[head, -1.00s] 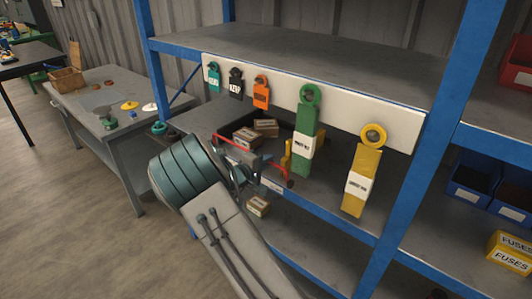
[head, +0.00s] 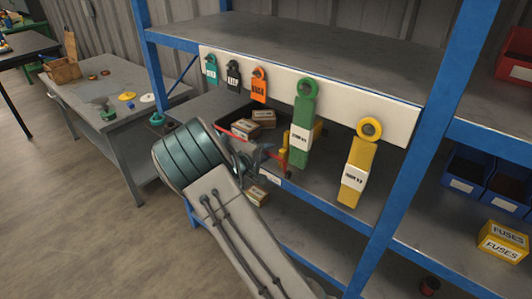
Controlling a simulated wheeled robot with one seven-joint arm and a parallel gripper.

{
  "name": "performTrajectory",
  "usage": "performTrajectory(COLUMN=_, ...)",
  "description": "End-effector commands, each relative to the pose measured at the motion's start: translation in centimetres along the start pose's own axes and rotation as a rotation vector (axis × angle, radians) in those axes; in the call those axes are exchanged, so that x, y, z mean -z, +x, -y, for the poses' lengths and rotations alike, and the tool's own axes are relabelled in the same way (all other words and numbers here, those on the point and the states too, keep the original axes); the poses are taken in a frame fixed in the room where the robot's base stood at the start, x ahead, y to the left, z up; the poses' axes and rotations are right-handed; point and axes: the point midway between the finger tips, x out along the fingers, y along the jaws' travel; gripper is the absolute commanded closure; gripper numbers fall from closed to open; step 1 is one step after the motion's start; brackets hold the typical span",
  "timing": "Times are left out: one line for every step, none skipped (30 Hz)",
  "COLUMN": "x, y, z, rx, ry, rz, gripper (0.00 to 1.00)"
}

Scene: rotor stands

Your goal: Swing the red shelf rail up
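The red shelf rail (head: 284,170) is a thin red bar at the front of the middle shelf, by a dark bin with small cartons. My arm and wrist hide much of it, so its exact angle is hard to tell. My gripper (head: 265,152) is at the rail, seen from behind, just left of a yellow upright part (head: 285,143). The fingers are small and partly hidden; I cannot tell whether they touch or grip the rail.
A white board (head: 340,104) with hanging coloured tags spans above the rail, including a long green tag (head: 302,125) and a yellow tag (head: 358,172). A blue shelf post (head: 412,150) stands right. Cartons (head: 245,128) sit behind the rail. A grey table (head: 85,95) stands left.

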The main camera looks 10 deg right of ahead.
Motion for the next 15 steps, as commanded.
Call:
performTrajectory(x=0.0, y=-0.1, z=0.0, rx=0.0, ry=0.0, rz=-0.001, gripper=0.75)
performTrajectory(x=0.1, y=-0.1, z=0.0, rx=0.0, ry=0.0, rz=-0.001, gripper=0.75)
performTrajectory(x=0.1, y=-0.1, z=0.0, rx=0.0, ry=0.0, rz=-0.001, gripper=0.75)
performTrajectory(x=0.1, y=-0.2, z=0.0, rx=0.0, ry=0.0, rz=-0.002, gripper=0.75)
performTrajectory(x=0.1, y=-0.3, z=0.0, rx=0.0, ry=0.0, rz=-0.002, gripper=0.75)
performTrajectory(x=0.1, y=-0.5, z=0.0, rx=0.001, ry=0.0, rz=-0.003, gripper=0.75)
performTrajectory(x=0.1, y=-0.8, z=0.1, rx=0.001, ry=0.0, rz=-0.003, gripper=0.75)
performTrajectory(x=0.1, y=-1.1, z=0.1, rx=0.001, ry=0.001, rz=-0.003, gripper=0.75)
performTrajectory(x=0.1, y=-1.6, z=0.1, rx=0.002, ry=0.001, rz=-0.003, gripper=0.75)
performTrajectory(x=0.1, y=-2.2, z=0.1, rx=0.001, ry=0.001, rz=-0.004, gripper=0.75)
performTrajectory(x=0.2, y=-2.8, z=0.1, rx=0.002, ry=0.001, rz=-0.005, gripper=0.75)
performTrajectory(x=0.2, y=-3.6, z=0.1, rx=0.002, ry=0.0, rz=-0.006, gripper=0.75)
performTrajectory(x=0.2, y=-4.3, z=0.1, rx=0.001, ry=0.0, rz=-0.005, gripper=0.75)
performTrajectory(x=0.2, y=-5.0, z=0.1, rx=0.002, ry=0.001, rz=-0.005, gripper=0.75)
performTrajectory(x=0.1, y=-6.0, z=0.1, rx=0.002, ry=0.001, rz=-0.005, gripper=0.75)
